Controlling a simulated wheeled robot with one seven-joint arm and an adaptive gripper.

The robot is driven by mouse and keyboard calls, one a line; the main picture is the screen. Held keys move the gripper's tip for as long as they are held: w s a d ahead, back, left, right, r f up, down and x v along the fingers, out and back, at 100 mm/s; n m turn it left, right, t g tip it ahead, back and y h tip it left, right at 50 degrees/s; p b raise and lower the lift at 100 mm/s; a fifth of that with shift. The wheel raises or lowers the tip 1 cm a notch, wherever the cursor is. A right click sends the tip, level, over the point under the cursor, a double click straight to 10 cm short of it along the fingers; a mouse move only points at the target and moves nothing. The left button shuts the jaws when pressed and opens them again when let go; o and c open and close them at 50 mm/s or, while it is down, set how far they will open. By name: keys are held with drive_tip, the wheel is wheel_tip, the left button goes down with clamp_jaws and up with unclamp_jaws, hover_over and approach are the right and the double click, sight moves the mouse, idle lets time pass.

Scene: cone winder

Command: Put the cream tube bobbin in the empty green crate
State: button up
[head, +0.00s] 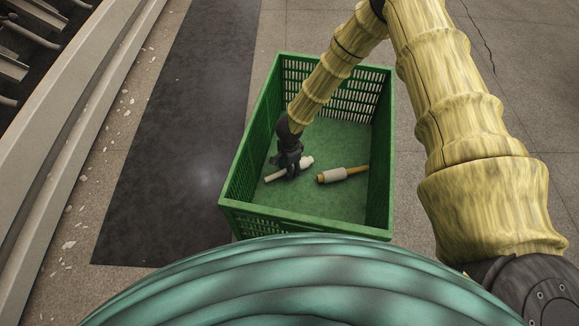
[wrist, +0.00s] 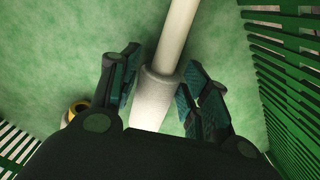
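The cream tube bobbin (head: 274,177), a pale tube with a thicker white winding, lies on the floor of the green crate (head: 300,222). My gripper (head: 291,170) is down inside the crate, above the bobbin's middle and hiding part of it. In the wrist view my gripper (wrist: 163,88) has its fingers apart, one on each side of the bobbin (wrist: 155,92). A gap shows between the right finger and the winding; the left finger is very close to it. The gripper looks open. Whether the bobbin rests fully on the floor is hard to tell.
A second bobbin (head: 342,174) with an orange-yellow tube and white winding lies in the crate to the right; its end (wrist: 77,108) shows in the wrist view. Slatted crate walls surround my gripper. A dark mat (head: 180,150) and machine frame (head: 70,120) are at left.

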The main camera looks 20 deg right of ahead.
drive_tip(key=shift+o, duration=0.5)
wheel_tip(320, 180, up, 12)
drive_tip(key=p, duration=0.5)
drive_tip(key=shift+r, duration=0.15)
